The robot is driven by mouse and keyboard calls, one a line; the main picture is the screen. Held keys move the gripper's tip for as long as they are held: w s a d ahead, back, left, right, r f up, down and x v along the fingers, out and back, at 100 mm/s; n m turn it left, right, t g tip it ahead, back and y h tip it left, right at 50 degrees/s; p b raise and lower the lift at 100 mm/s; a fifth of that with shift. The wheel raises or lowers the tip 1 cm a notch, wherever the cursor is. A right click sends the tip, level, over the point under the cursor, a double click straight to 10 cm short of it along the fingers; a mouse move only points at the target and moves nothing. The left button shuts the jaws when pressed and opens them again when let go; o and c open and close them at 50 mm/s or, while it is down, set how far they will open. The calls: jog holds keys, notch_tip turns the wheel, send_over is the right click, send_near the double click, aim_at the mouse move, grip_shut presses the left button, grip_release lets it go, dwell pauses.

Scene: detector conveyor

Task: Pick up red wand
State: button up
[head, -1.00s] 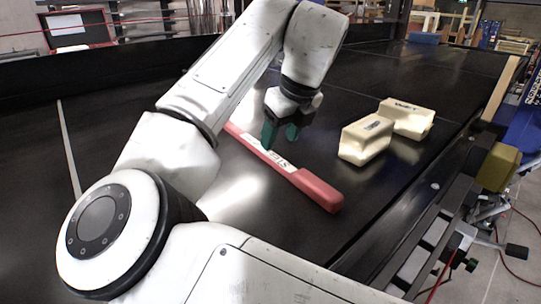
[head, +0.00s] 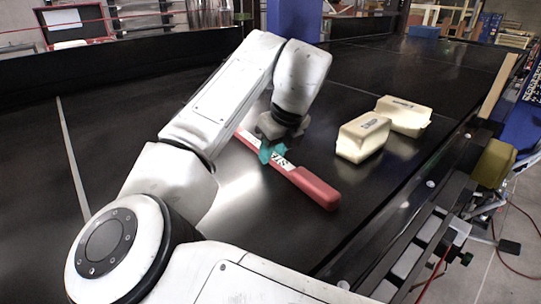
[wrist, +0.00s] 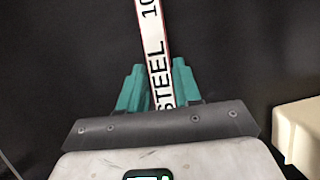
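The red wand (head: 316,188) is a long bar with a white label on top and lies diagonally on the black conveyor belt (head: 235,245). In the wrist view the wand (wrist: 153,45) runs up from between my fingers, its label reading "STEEL". My gripper (head: 271,153) points down at the wand's middle. Its teal fingers sit one on each side of the wand, and the wrist view shows no clear gap between them and its edges (wrist: 160,88). The part of the wand behind the gripper is partly hidden.
Two cream blocks, a nearer one (head: 362,138) and a farther one (head: 404,116), stand on the belt right of the wand. The conveyor's side rail (head: 440,170) runs along the right. The belt left of the wand is clear.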

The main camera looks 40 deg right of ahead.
grip_shut()
jog(key=shift+r, duration=0.15)
